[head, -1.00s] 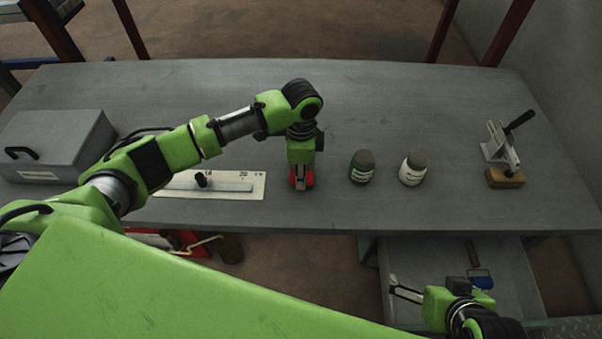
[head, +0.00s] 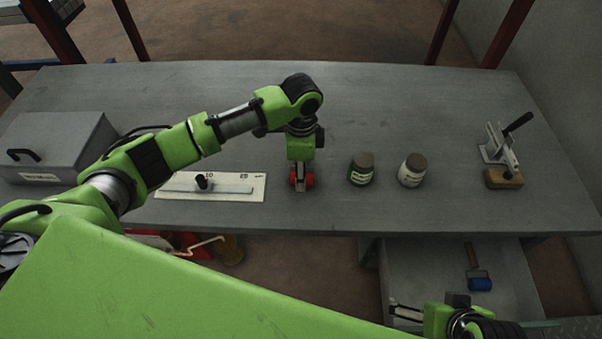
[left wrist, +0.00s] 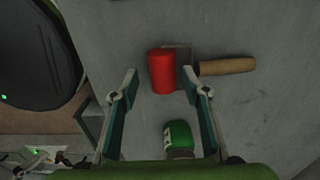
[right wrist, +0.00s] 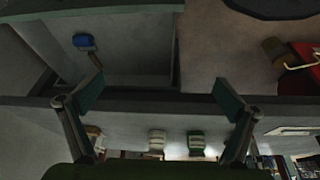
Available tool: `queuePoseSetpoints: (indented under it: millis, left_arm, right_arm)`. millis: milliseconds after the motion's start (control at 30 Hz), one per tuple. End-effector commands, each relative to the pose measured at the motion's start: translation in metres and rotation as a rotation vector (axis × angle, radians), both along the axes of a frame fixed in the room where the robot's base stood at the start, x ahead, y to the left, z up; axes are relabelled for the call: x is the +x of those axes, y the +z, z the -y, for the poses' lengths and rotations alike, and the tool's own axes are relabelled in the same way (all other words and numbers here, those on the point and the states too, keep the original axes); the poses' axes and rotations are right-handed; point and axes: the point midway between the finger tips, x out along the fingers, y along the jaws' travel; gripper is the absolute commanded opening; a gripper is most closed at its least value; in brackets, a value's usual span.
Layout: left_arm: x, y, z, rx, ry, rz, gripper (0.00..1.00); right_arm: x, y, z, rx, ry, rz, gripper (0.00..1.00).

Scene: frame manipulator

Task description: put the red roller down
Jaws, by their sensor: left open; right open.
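The red roller (head: 309,180) is on the grey workbench (head: 400,100), partly hidden by my left gripper in the head view. The left wrist view shows its red cylinder (left wrist: 162,72) on the grey top, with a wooden handle (left wrist: 228,66) pointing right. My left gripper (head: 301,182) points down over the roller. Its fingers (left wrist: 160,75) are open, one on each side of the red cylinder, with gaps visible. My right gripper (head: 398,312) is open and empty near the open drawer; its spread fingers (right wrist: 157,88) also show in the right wrist view.
A green jar (head: 361,170) and a white jar (head: 412,171) stand right of the roller. A marked white plate (head: 235,188) lies left, beyond it a grey box (head: 58,145). A clamp on a wooden block (head: 503,179) is far right. The drawer (head: 430,262) holds a blue roller (head: 479,284).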

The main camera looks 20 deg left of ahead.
Motion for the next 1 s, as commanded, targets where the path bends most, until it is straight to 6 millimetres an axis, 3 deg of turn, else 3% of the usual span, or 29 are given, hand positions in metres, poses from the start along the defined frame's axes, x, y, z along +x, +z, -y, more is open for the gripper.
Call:
queuePoseSetpoints:
  millis: [33, 233, 333, 500, 800, 1000]
  left_arm:
    - [0.000, 0.009, 0.000, -0.001, -0.001, 0.001, 0.42]
    - [0.000, 0.063, 0.000, 0.000, 0.000, 0.002, 0.42]
    - [0.000, 0.083, 0.000, -0.001, 0.000, 0.001, 0.42]
    - [0.000, 0.095, 0.000, 0.000, 0.000, -0.001, 0.42]
    - [-0.002, 0.098, 0.002, -0.003, 0.000, -0.001, 0.42]
    - [-0.027, 0.066, 0.033, -0.074, 0.029, 0.013, 0.42]
  right_arm:
    - [-0.012, 0.000, 0.004, -0.010, -0.004, -0.048, 1.00]
    - [-0.016, 0.018, 0.005, -0.014, -0.005, -0.064, 1.00]
    - [-0.013, 0.012, 0.005, -0.014, -0.005, -0.070, 1.00]
    - [-0.008, -0.008, 0.003, -0.015, -0.004, -0.078, 1.00]
    - [-0.006, -0.017, 0.003, -0.014, -0.004, -0.080, 1.00]
    - [-0.006, -0.017, 0.003, -0.014, -0.004, -0.080, 1.00]
